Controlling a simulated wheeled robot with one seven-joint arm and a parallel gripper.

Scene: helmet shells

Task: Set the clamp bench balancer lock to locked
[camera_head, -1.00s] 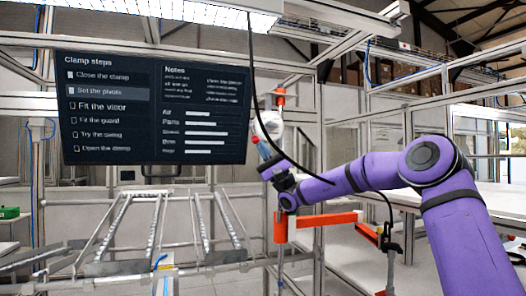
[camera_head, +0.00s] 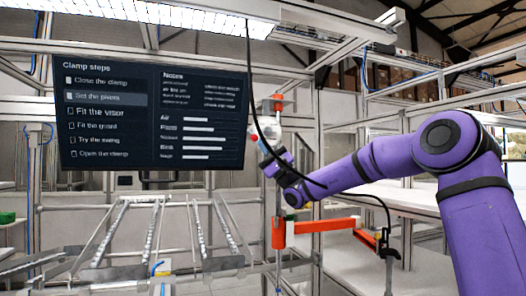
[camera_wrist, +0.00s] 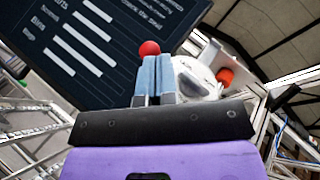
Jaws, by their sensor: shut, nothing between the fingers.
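The white rounded balancer housing (camera_head: 270,124) hangs on the post right of the screen. It shows in the wrist view (camera_wrist: 192,84), just right of my fingers. A red ball knob (camera_wrist: 150,48) shows right at my fingertips, in front of the dark screen. I cannot tell whether the fingers touch it. In the head view a small red spot (camera_head: 254,138) shows by the fingertips. My gripper (camera_wrist: 152,62) has its pale blue fingers shut together and empty. In the head view it (camera_head: 262,143) is small, beside the housing's lower left. No lock marking is legible.
A dark screen (camera_head: 110,140) headed "Clamp steps" hangs at left. An orange arm (camera_head: 320,226) on a post crosses below my wrist. A metal frame with sloping rails (camera_head: 150,235) stands lower left. A black cable hangs across my arm.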

